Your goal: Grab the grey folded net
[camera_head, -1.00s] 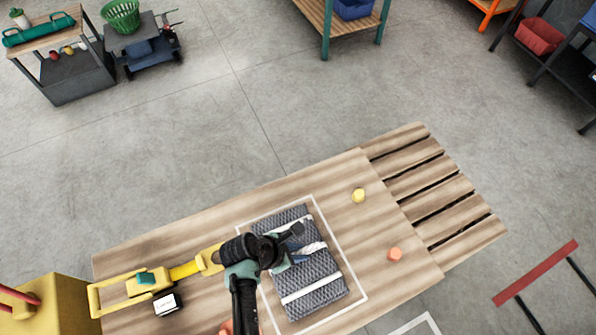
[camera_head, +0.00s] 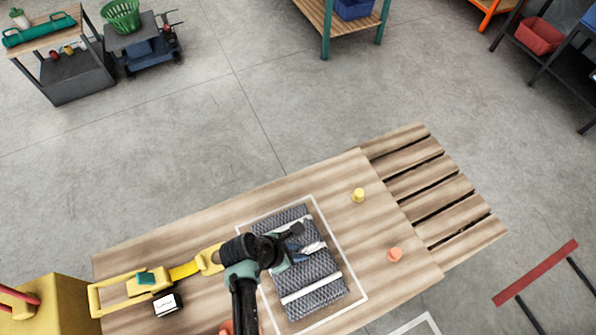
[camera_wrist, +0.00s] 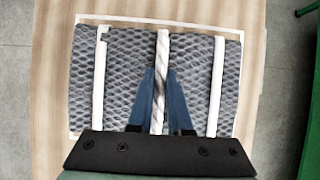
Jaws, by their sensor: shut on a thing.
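The grey folded net (camera_head: 323,273) lies flat on the wooden table inside a white outlined rectangle. Two white bands cross it, and a pale twisted rope runs across its middle. In the wrist view the net (camera_wrist: 198,88) fills the upper middle, with the rope (camera_wrist: 162,55) between the blue fingers. My gripper (camera_wrist: 158,85) is shut on the rope across the net's middle, one finger on each side. In the head view my gripper (camera_head: 303,250) is over the net, and my arm hides part of the net's left side.
The wooden table (camera_head: 190,235) has a slatted right end. A yellow piece (camera_head: 358,195) and an orange piece (camera_head: 394,254) stand right of the net. A yellow tool (camera_head: 185,270) and a small black-and-white box (camera_head: 167,304) lie to the left.

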